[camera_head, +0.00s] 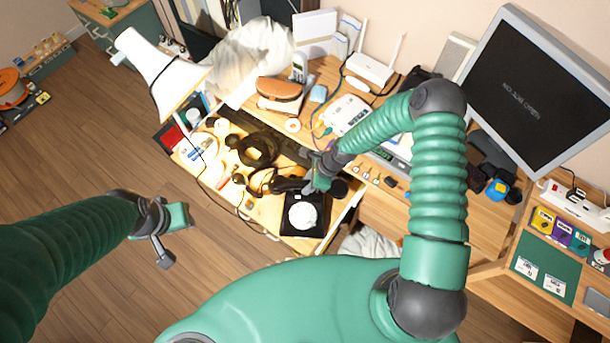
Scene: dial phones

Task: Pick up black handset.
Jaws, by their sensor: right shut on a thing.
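A black dial phone (291,219) with a white round dial (303,213) sits in the open, cluttered drawer. The black handset (289,185) lies across the phone's far side, and my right gripper (317,184) is shut on it from above, hiding its middle. I cannot tell whether the handset is clear of the phone's cradle. My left gripper (172,237) is open and empty over the wooden floor, well left of the drawer.
A coiled black cable (257,151) and small items crowd the drawer. A monitor (537,88), router (370,69) and white device (345,114) stand on the desk. The floor at left is mostly clear.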

